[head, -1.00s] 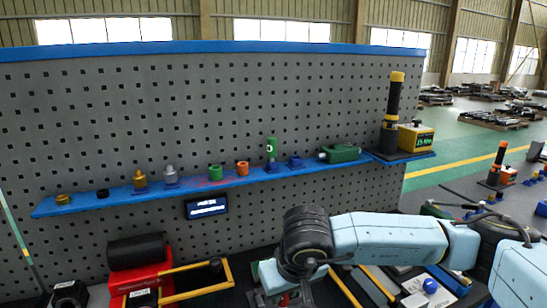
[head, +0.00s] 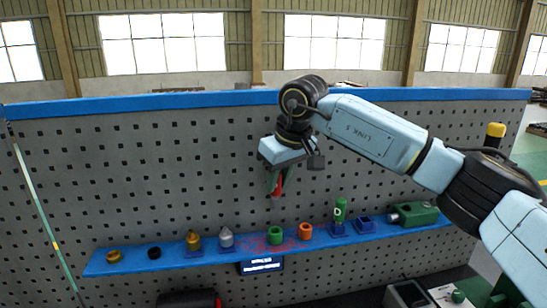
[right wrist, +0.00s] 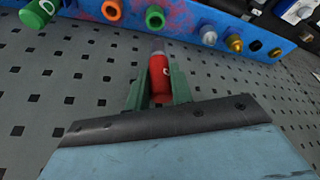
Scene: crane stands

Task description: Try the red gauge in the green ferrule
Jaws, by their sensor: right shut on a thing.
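My right gripper (head: 277,190) is shut on the red gauge (right wrist: 159,78), with its fingers on either side. The gauge's grey tip points out from the fingers in the right wrist view. In the head view only a slim part of the red gauge (head: 287,178) shows, pointing down. The green ferrule (head: 275,235) stands on the blue shelf, below the gripper in the picture and apart from it. It also shows in the right wrist view (right wrist: 155,18), beyond the gauge's tip. My left gripper is not in view.
The blue shelf (head: 170,262) runs along a grey pegboard (head: 100,180). Beside the green ferrule are an orange ferrule (head: 305,231) on the right and a grey pointed piece (head: 226,238) on the left. A green gauge (head: 340,211) stands in a blue holder. Space above the shelf is clear.

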